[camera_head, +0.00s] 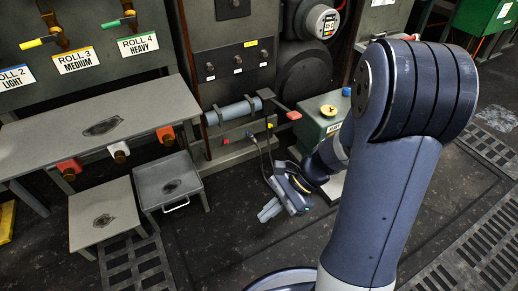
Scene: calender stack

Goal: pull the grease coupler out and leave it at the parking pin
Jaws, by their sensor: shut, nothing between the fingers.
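My gripper (270,210) hangs low over the dark floor, in front of the machine base, with its fingers together and empty. I cannot surely pick out the grease coupler or the parking pin at this size. A thin dark hose or cable (262,150) runs down from the machine front below a grey cylinder (234,111), toward my gripper's wrist; its lower end is hidden there. A small yellow part (270,126) sits near the hose's top. My gripper is below and apart from these.
A red-ended lever (293,115) sticks out right of the cylinder. A green-grey box (318,126) with a yellow cap stands behind my arm. A grey bench (60,136) and two low stands, one of them (92,222) in front, are at left. Floor left of my gripper is clear.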

